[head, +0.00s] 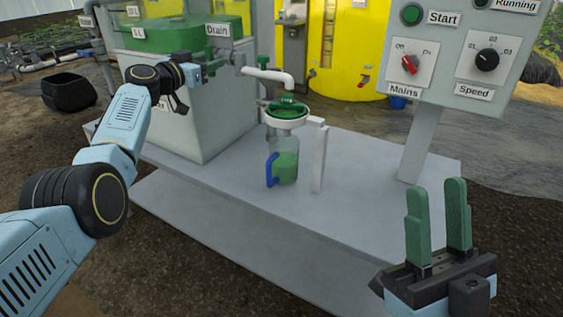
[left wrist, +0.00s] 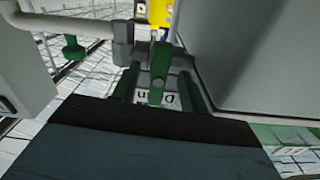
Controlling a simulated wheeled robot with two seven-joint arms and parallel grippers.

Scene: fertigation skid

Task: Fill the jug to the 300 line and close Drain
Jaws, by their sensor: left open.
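The clear jug (head: 286,148) with a blue handle (head: 271,170) stands upright on the grey platform, below a green funnel (head: 287,112). Green liquid (head: 286,167) fills its lower part; the 300 line cannot be read. A white outlet pipe (head: 268,74) ends above the funnel. My left gripper (head: 207,72) is at the Drain valve, below the Drain label (head: 217,30). In the left wrist view its open fingers (left wrist: 158,85) stand either side of a green valve handle (left wrist: 160,72), apparently not clamped. My right gripper (head: 432,222) is open and empty at the lower right.
A control panel (head: 455,50) with Start, Mains and Speed controls stands at the right on a post. A grey tank with a green top is behind my left arm. A white post (head: 320,157) stands beside the jug. The platform's right part is clear.

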